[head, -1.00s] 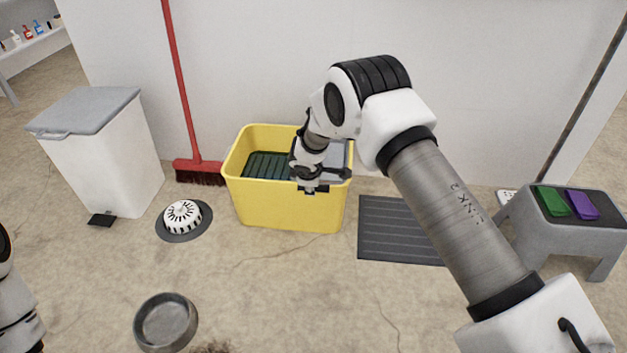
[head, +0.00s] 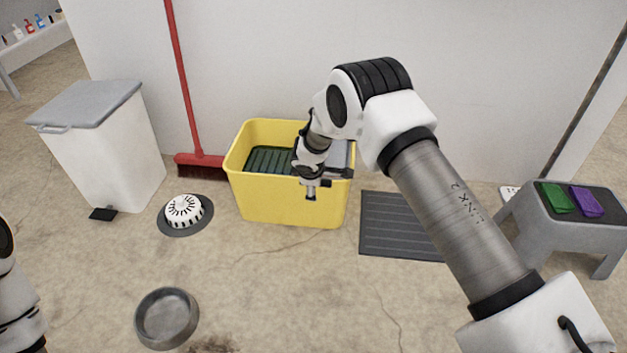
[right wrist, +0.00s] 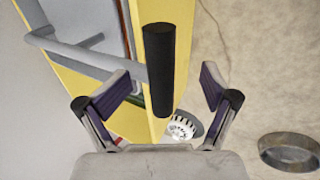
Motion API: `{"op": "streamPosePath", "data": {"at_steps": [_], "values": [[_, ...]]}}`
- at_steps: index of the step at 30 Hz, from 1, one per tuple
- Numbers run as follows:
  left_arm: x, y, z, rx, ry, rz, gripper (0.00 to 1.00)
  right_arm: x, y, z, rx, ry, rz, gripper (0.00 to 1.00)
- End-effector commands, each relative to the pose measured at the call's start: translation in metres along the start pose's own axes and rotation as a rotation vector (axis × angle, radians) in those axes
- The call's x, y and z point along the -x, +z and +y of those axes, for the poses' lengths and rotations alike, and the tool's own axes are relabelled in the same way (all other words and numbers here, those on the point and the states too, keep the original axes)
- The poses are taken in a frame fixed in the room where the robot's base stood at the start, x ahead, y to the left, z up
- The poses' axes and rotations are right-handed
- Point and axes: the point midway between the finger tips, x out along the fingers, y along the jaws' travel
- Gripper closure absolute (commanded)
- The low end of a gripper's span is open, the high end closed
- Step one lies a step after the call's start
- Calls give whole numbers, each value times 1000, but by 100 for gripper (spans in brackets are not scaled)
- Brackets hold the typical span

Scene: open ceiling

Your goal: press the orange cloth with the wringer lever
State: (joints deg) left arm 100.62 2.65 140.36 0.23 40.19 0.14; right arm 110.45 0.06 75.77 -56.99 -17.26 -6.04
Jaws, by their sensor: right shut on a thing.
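The yellow bucket (head: 290,205) stands on the floor against the wall. The grey wringer (head: 339,156) sits at its right side, mostly hidden behind my right arm. The wringer lever's grey rod shows in the right wrist view (right wrist: 75,55), ending in a black handle (right wrist: 158,70). My right gripper (head: 314,187) is at the bucket's front rim, shut on this handle; in the right wrist view the handle stands between its fingers (right wrist: 165,90). No orange cloth shows; the wringer's inside is hidden. My left arm shows only at the left edge, its gripper out of view.
A white pedal bin (head: 105,150) and a red broom (head: 195,162) stand left of the bucket. A white domed drain (head: 184,210) and a grey bowl (head: 166,318) are on the floor. A dark mat (head: 395,228) and a grey stool (head: 535,215) with green and purple cloths are right.

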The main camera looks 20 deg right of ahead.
Motion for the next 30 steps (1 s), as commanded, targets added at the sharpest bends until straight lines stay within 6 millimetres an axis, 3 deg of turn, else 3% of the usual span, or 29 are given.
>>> {"op": "streamPosePath", "data": {"at_steps": [3,7,15,19,23,30], "values": [[-1,0,0,0,0,0,60,-2,2,-7,4,-11,-6,43],[0,0,0,0,0,0,60,15,1,-6,5,-9,-5,49],[0,0,0,0,0,0,60,87,0,-1,2,1,-1,49],[0,0,0,0,0,0,60,111,0,0,1,3,0,49],[0,0,0,0,0,0,60,122,0,0,1,3,0,49],[0,0,0,0,0,0,60,123,0,0,1,3,0,49]]}}
